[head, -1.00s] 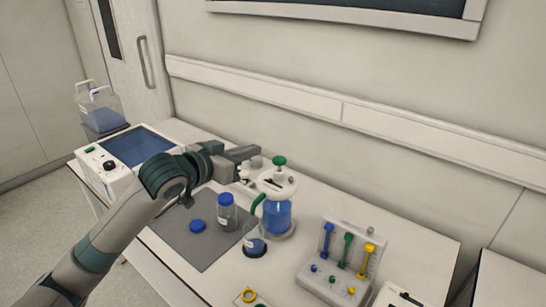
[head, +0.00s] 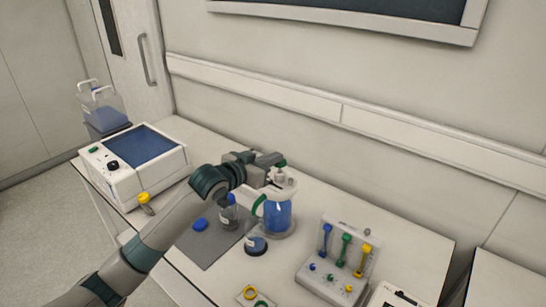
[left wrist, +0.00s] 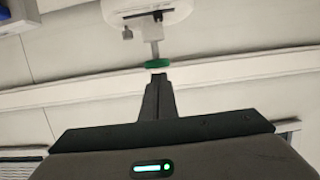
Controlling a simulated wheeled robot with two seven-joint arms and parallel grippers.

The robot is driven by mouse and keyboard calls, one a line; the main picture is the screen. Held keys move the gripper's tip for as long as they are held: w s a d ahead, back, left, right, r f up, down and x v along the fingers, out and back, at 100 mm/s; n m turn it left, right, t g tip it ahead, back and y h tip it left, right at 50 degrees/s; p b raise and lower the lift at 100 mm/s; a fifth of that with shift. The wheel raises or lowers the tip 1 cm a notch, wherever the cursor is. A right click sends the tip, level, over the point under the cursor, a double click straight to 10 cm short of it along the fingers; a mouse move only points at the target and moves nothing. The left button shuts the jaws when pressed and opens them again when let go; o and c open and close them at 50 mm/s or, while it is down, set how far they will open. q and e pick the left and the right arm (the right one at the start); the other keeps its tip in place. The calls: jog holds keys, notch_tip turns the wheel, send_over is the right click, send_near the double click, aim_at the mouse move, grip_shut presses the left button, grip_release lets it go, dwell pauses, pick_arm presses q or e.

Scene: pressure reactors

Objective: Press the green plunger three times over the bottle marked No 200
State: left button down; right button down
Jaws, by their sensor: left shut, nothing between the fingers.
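The green plunger (head: 280,163) tops the white-headed dispenser, whose vessel holds blue liquid (head: 278,217). It also shows in the left wrist view (left wrist: 158,65), upside down, as a green disc on a pale stem. My left gripper (head: 279,157) is shut and empty, its tips at the plunger's top; in the left wrist view the closed tips (left wrist: 159,76) are close to the disc, and contact is unclear. A blue-capped bottle (head: 229,216) stands left of the dispenser, partly hidden by my arm. No bottle marking is legible. My right gripper is out of view.
A grey mat (head: 205,252) bears a loose blue cap (head: 200,224). A white instrument (head: 150,180) and a yellow-topped item (head: 145,199) are left. The wall rises behind the bench.

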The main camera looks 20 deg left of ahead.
pick_arm(q)
jog(key=shift+f, duration=0.25)
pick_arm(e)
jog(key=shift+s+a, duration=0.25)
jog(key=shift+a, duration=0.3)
pick_arm(q)
notch_tip(320, 180, down, 3)
jog(key=shift+r+b, duration=0.1)
jog(key=shift+b, duration=0.25)
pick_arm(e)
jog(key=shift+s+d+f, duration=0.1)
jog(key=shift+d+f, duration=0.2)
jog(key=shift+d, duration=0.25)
pick_arm(q)
jog(key=shift+s, duration=0.1)
